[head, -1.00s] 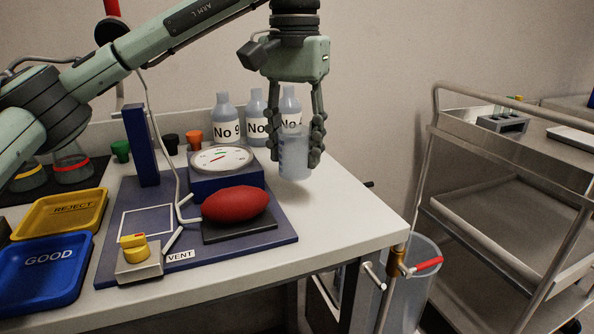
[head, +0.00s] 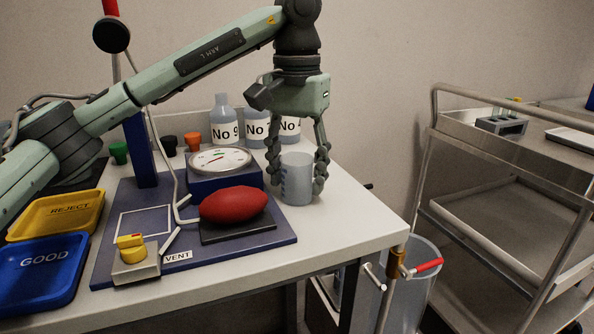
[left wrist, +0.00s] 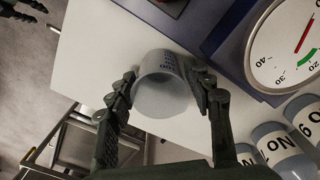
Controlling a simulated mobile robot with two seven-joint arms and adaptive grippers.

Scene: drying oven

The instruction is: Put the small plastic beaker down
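The small plastic beaker (head: 297,180) is translucent, with blue marks on its side. It is upright at the right part of the white table, beside the blue board. My left gripper (head: 298,178) points down with one finger on each side of the beaker and is shut on it. In the left wrist view the open mouth of the beaker (left wrist: 165,95) shows between the fingertips. The beaker's base is at or very close to the tabletop; contact is hard to tell. A dark gripper part, apparently my right gripper (left wrist: 28,12), shows cut off at the left wrist view's corner.
A blue board with a dial gauge (head: 220,160) and a red bulb (head: 234,204) lies left of the beaker. Several numbered bottles (head: 222,120) stand behind. The tabletop (head: 345,225) is clear in front and right, up to its edge. A metal cart (head: 500,150) stands at right.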

